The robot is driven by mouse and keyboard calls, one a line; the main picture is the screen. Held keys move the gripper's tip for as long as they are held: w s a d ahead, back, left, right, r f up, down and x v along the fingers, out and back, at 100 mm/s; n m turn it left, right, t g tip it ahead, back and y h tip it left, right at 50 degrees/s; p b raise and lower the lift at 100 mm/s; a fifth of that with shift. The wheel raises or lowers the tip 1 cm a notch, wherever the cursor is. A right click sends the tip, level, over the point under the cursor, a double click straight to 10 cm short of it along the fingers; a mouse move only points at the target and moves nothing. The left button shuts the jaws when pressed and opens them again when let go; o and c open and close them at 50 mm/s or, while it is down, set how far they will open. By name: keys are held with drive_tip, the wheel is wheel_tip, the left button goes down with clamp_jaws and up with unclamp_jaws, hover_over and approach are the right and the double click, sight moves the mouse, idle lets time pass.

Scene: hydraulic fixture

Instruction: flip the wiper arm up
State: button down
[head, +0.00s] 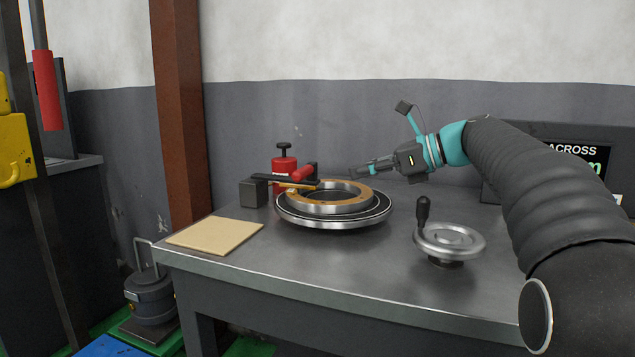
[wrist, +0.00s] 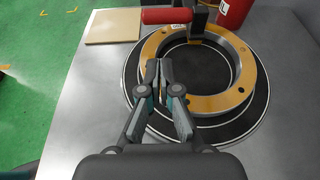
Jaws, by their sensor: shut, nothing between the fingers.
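The wiper arm seems to be the dark bar (head: 300,184) with a red grip (head: 303,173), lying low across the left rim of a ring (head: 350,205). In the wrist view its red grip (wrist: 167,15) lies level at the top, beside a black block (wrist: 200,18). The ring has an orange-brown top face and also shows in the wrist view (wrist: 247,78). My gripper (head: 357,173) is shut and empty, above the ring's right rear side in the head view. In the wrist view my fingertips (wrist: 158,66) are together over the ring's near left part, apart from the grip.
The ring sits on a round dark plate (head: 335,224) on a grey metal table. A red cylinder with a black knob (head: 284,164) stands behind it. A tan square pad (head: 215,236) lies left, and a handwheel (head: 450,240) stands right.

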sight(319, 181)
drive_tip(key=shift+w, duration=0.1)
idle(0.3)
drive_tip(key=x, duration=1)
drive_tip(key=shift+b, duration=0.4)
drive_tip(key=shift+d+r, duration=0.1)
